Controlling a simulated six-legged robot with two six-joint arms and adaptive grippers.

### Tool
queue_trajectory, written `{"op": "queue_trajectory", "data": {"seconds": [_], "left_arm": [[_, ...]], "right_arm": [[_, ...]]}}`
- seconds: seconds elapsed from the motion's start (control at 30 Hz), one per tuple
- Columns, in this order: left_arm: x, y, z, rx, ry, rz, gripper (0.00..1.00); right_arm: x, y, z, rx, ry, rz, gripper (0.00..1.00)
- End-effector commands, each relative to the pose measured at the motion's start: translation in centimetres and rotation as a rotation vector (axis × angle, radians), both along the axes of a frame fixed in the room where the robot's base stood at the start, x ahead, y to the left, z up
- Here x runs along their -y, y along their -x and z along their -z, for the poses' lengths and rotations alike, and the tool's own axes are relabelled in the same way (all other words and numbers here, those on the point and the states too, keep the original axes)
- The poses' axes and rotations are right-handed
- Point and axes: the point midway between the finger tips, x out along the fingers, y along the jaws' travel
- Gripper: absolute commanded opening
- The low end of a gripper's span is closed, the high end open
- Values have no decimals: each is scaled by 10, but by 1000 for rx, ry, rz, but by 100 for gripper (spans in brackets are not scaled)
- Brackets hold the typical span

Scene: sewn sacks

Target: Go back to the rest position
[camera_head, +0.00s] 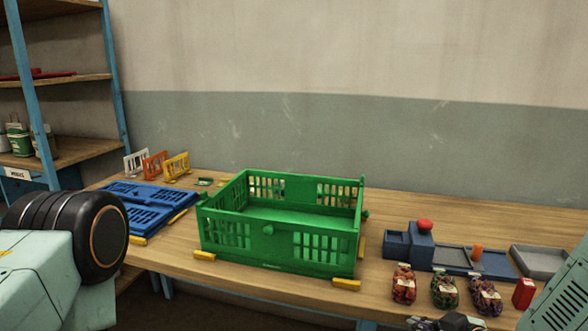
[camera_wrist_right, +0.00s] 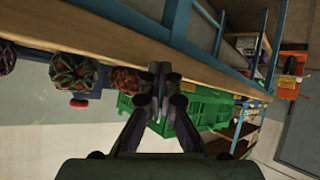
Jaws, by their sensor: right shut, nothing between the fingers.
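My right gripper (camera_head: 447,323) shows only in part at the bottom edge of the head view, just in front of the table's front edge and below the filled sacks. In the right wrist view my right gripper (camera_wrist_right: 160,72) has its fingers together with nothing between them. A green crate (camera_head: 278,258) stands upright on the table and looks empty inside. Several filled sacks stand at the right front, among them a red one (camera_head: 404,284), a green one (camera_head: 444,288) and a purple one (camera_head: 485,295). My left gripper is out of view; only part of my left arm shows.
Yellow blocks (camera_head: 346,285) sit at the crate's corners. A blue folded crate (camera_head: 146,207) lies left of it. A blue station with a red button (camera_head: 424,225) and a grey tray (camera_head: 541,262) stand at the right. Shelves (camera_head: 62,79) rise at the left. Bare table lies behind the station.

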Motion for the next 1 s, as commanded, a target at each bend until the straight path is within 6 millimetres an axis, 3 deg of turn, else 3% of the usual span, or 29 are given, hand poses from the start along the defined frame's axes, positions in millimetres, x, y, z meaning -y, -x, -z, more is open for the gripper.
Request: {"op": "queue_trajectory", "data": {"seconds": [0.03,0.1,0.3,0.5,0.6,0.73,1.0], "left_arm": [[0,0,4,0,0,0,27],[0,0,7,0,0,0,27],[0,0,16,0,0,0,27],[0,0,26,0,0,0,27],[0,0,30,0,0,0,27],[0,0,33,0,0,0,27],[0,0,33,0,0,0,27]], "right_arm": [[-5,23,28,-114,-53,62,0],[-9,56,60,-261,-115,161,0],[-15,163,132,-623,-181,428,0],[-15,271,176,-884,-84,566,0],[-17,308,189,-957,-23,548,0],[-19,329,199,-1000,10,523,0],[-19,332,200,-1007,14,521,0]]}}
